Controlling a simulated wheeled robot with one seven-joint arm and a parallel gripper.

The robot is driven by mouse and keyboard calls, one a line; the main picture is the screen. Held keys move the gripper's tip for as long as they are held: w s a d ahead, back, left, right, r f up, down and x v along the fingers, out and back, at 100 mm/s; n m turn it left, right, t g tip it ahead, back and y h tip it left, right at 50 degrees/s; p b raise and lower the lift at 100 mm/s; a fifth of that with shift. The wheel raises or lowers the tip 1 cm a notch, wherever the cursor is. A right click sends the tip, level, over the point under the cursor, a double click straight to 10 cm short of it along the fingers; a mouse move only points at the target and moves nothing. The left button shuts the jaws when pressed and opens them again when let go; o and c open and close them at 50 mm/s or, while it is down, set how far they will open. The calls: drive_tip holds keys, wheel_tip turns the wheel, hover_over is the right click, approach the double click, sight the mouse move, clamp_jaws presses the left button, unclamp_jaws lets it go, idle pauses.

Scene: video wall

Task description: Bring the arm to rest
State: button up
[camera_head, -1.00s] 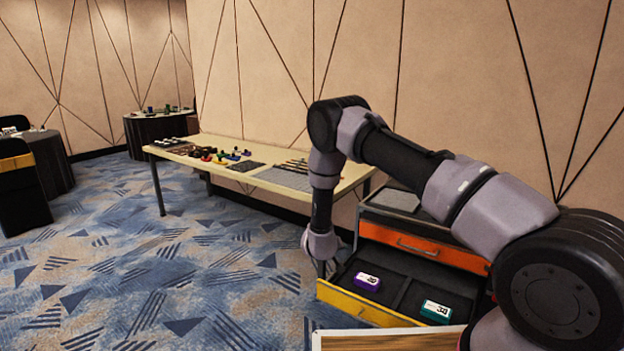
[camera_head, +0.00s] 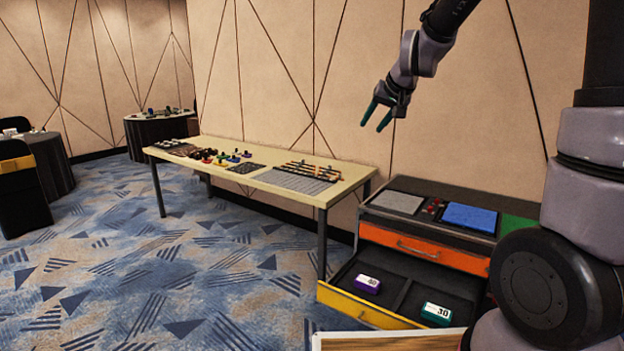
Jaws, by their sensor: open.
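My gripper (camera_head: 375,117) is raised in the air in the upper right of the head view, in front of the wall. Its two teal fingers point down and to the left, spread apart, with nothing between them. My arm runs from the right edge up out of the top of the picture and comes back down to the gripper. The gripper is above the level of the table and the drawer cabinet, touching neither.
A drawer cabinet (camera_head: 422,247) has its yellow-fronted drawer (camera_head: 362,310) pulled open, with a purple box (camera_head: 367,284) and a teal box (camera_head: 436,313) inside. A long table (camera_head: 343,187) with small items stands left of it.

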drive_tip(key=s+d+r+m, duration=0.1)
drive_tip(key=s+d, duration=0.3)
drive_tip(key=s, duration=0.9)
drive_tip(key=s+d+r+m+g, duration=0.1)
drive_tip(key=s+d+r, duration=0.3)
drive_tip(key=s, duration=1)
drive_tip(key=shift+s+d+r+m+h, duration=0.2)
drive_tip(key=shift+r+m+h, duration=0.1)
drive_tip(key=shift+r+h, duration=0.1)
